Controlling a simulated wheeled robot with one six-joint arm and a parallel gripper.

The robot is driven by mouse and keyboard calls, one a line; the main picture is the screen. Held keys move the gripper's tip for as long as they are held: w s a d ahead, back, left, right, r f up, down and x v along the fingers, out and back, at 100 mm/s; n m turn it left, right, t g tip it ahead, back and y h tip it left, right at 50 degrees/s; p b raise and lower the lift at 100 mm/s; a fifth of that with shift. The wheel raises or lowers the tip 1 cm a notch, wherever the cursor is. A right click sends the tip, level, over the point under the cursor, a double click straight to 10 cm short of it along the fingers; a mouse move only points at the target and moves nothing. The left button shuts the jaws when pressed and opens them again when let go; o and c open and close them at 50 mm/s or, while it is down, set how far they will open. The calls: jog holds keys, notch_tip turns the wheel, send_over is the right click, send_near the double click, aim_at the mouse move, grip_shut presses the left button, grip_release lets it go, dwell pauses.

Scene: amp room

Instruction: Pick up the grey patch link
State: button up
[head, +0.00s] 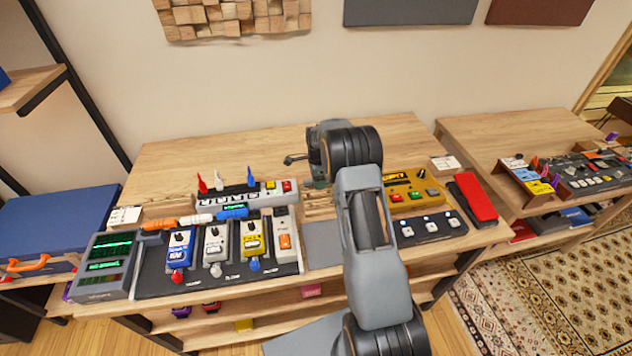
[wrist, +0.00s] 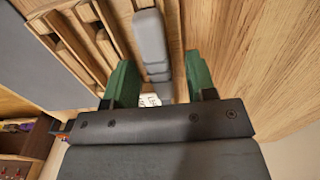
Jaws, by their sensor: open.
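The grey patch link (wrist: 150,38) is a long grey bar in the wrist view. It lies at a slotted wooden rack (wrist: 68,42) and runs down between my fingers. My gripper (wrist: 161,78) is open, with one green finger on each side of the link. Gaps show between the fingers and the link, so it does not look gripped. The link's lower end is partly hidden by my gripper body. In the head view my arm hides the grey link, and only a bit of my gripper (head: 319,183) shows.
Orange (head: 160,224), white (head: 197,220) and blue (head: 232,212) bars lie in a row behind the pedals on the board (head: 150,282). A grey switch box (head: 268,200) stands left of my arm. A yellow unit (head: 412,192) and a red pedal (head: 474,197) stand to its right.

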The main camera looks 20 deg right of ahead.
grip_shut()
dwell(0.3)
jog(key=shift+r, duration=0.15)
